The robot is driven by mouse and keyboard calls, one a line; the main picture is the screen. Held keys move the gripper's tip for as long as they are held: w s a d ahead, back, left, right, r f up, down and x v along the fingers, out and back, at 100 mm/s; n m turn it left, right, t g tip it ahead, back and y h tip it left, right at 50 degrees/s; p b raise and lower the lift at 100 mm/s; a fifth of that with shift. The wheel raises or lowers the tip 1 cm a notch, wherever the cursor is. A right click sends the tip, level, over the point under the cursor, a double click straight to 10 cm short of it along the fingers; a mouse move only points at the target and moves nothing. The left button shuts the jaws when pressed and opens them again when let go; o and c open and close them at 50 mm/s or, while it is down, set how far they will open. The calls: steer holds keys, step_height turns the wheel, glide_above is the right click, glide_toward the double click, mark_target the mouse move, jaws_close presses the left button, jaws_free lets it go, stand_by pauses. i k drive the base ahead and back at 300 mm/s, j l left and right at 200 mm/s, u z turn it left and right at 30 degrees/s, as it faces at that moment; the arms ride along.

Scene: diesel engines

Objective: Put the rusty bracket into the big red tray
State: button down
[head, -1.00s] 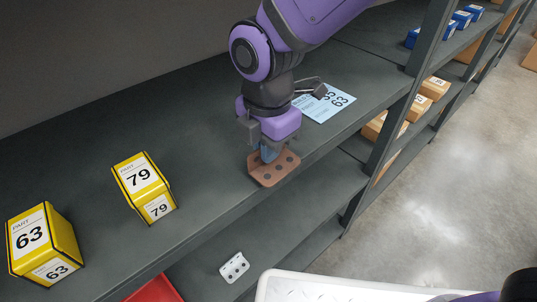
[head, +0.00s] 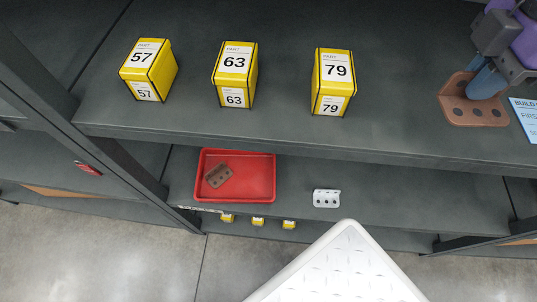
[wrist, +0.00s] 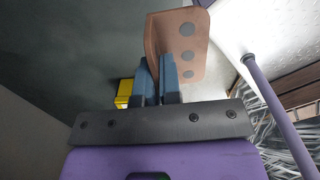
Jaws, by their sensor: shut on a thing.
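My gripper (head: 487,82) is at the right edge of the head view, over the upper shelf. Its blue fingers are shut on a copper-brown bracket (head: 462,110) with several holes. The wrist view shows the fingers closed on one flange of this bracket (wrist: 188,45). I cannot tell whether it touches the shelf. The big red tray (head: 237,192) sits on the lower shelf, left of centre. A darker brown bracket (head: 218,175) lies tilted inside the tray.
Yellow boxes marked 57 (head: 148,70), 63 (head: 234,75) and 79 (head: 332,82) stand on the upper shelf (head: 400,130). A white bracket (head: 326,198) lies on the lower shelf, right of the tray. A blue card (head: 526,118) lies by my gripper.

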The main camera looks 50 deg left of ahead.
mark_target(254, 178)
steer(key=u, duration=1.35)
steer(key=l+u, duration=0.15)
steer(key=u, duration=0.25)
steer(key=l+u, duration=0.15)
steer(key=u, duration=0.3)
steer(key=l+u, duration=0.15)
steer(key=u, duration=0.25)
steer(key=k+l+u, duration=0.1)
steer(key=u, duration=0.35)
steer(key=k+l+u, duration=0.25)
steer(key=u, duration=0.2)
steer(key=k+l+u, duration=0.5)
steer(key=k+u, duration=0.15)
steer(key=u, duration=0.2)
steer(key=k+l, duration=0.1)
steer(key=k, duration=0.7)
steer(key=l+u, duration=0.05)
